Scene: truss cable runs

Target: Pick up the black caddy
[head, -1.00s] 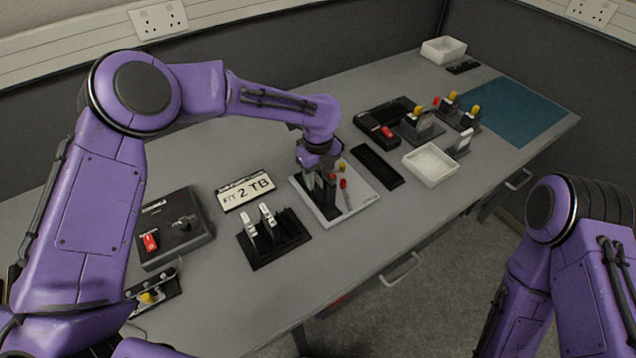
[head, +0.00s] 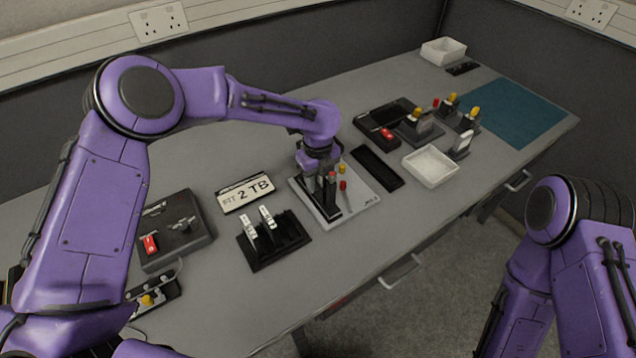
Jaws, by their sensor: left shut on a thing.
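The black caddy (head: 330,213), a small dark stand with an upright part, is on a light grey board (head: 363,200) near the middle of the table. Small red and yellow tops show at and beside it. My left gripper (head: 327,187) points down over the caddy and is shut on its upright part. The fingers hide much of the caddy, and I cannot tell whether its base is clear of the board. My right arm (head: 560,260) is at the right edge; its gripper is out of view.
A black rack (head: 268,250) holding two white pieces stands left of the board, by a "FIT 2 TB" sign (head: 246,192). A dark box (head: 178,230) is further left. A black strip (head: 378,167), white tray (head: 431,165) and yellow-topped holders (head: 420,126) lie right. A blue mat (head: 515,112) is bare.

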